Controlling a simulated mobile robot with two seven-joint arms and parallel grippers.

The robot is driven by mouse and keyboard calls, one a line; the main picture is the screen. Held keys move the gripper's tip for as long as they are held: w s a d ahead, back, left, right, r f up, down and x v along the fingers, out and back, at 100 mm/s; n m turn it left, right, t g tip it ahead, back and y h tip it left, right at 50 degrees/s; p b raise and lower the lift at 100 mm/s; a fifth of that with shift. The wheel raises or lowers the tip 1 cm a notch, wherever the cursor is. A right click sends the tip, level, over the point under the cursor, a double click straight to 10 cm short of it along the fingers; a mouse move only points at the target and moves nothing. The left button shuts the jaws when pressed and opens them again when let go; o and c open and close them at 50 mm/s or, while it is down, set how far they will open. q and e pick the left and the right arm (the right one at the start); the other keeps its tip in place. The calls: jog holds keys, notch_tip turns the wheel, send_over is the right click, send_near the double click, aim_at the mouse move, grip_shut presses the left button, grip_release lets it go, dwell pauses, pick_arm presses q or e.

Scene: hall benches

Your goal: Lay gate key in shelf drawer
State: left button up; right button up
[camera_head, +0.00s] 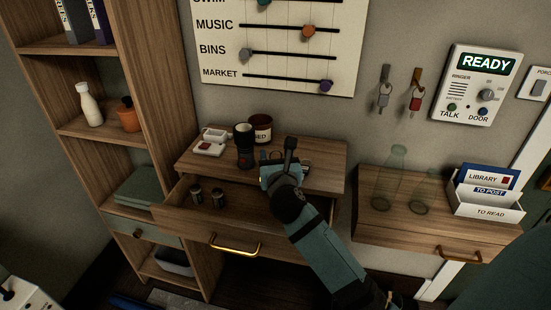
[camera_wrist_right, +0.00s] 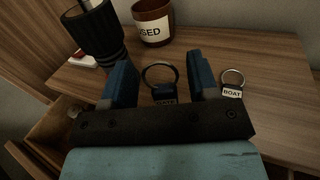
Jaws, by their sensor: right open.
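A key ring with a dark tag (camera_wrist_right: 160,75) lies on the wooden wall shelf (camera_head: 325,158), between my right gripper's fingers in the wrist view. The shelf drawer (camera_head: 190,225), with a brass handle, is pulled open below and holds two small dark cylinders (camera_head: 207,196). My left gripper is out of view.
A black flashlight (camera_head: 244,145), a brown USED jar (camera_head: 261,128) and a white box (camera_head: 210,146) stand on the shelf. Glass bottles (camera_head: 390,178) and a letter holder (camera_head: 485,205) are on the right shelf.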

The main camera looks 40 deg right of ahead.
jog(key=s+a+f+n+t+y, duration=0.2)
jog(key=s+a+n+t+y, duration=0.3)
jog(key=s+a+n, duration=0.9)
jog(key=s+a+f+n+g+y, duration=0.2)
jog(key=a+f+n+g+y, duration=0.3)
jog(key=n, duration=0.6)
jog(key=s+a+f+n+g+y, duration=0.15)
jog(key=f+n+y, duration=0.25)
jog(key=f+n, duration=0.55)
jog(key=s+d+f+n+g+h, duration=0.1)
jog(key=s+f+n+g+h, duration=0.1)
jog(key=s+f+n, duration=0.5)
jog(key=f+n+g, duration=0.1)
jog(key=n, duration=0.1)
jog(key=shift+d+f+n+g, duration=0.15)
jog(key=shift+d+n+g, duration=0.1)
jog(key=shift+n+g, duration=0.1)
